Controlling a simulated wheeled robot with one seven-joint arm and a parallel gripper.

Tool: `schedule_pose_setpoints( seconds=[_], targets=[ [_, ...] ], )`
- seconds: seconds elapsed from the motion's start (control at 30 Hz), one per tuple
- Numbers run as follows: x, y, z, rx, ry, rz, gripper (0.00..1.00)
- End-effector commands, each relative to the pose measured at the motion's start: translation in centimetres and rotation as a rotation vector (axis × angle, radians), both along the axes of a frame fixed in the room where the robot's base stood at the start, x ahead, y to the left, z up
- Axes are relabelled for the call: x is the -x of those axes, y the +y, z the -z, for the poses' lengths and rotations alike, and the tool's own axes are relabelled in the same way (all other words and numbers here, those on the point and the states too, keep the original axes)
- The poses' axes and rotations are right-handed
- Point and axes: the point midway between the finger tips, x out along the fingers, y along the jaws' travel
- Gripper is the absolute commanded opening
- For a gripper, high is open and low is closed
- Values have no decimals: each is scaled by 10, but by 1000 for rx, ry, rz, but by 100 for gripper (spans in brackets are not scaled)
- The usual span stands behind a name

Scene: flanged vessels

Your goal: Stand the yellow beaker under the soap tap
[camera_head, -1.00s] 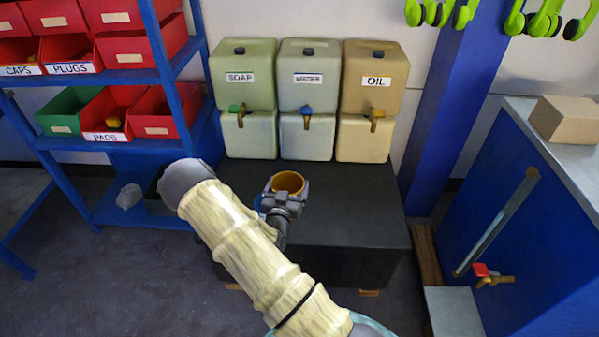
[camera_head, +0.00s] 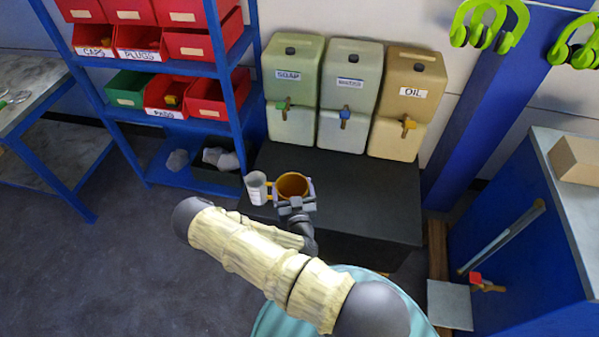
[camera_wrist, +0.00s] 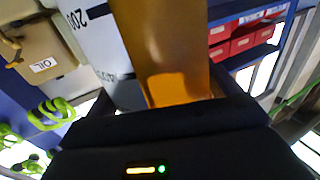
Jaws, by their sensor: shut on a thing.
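The yellow beaker (camera_head: 292,184) is upright in my gripper (camera_head: 297,203), which is shut on it over the front part of the black bench. In the wrist view the beaker (camera_wrist: 165,45) fills the middle, just beyond the gripper. The soap tap (camera_head: 284,106) has a green handle and sits on the front of the green soap container (camera_head: 291,70), leftmost of three. The beaker is in front of this tap and lower, not directly beneath it. I cannot tell whether its base touches the bench.
A white graduated beaker (camera_head: 257,188) stands close to the yellow beaker's left; it also shows in the wrist view (camera_wrist: 85,30). Water (camera_head: 350,85) and oil (camera_head: 408,90) containers stand right of soap. The black bench (camera_head: 370,190) is clear to the right. A blue shelf post (camera_head: 236,90) rises at left.

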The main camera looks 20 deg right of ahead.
Motion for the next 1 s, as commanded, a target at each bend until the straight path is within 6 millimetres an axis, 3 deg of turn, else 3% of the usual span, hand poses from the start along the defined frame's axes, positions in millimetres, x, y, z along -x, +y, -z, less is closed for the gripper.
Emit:
schedule_pose_setpoints(
  seconds=[0.03, 0.3, 1.0],
  targets=[
    [5, 5, -18, 6, 2, -31, 59],
    [23, 25, -41, 2, 0, -150, 59],
    [26, 26, -40, 0, -2, -165, 59]
  ],
)
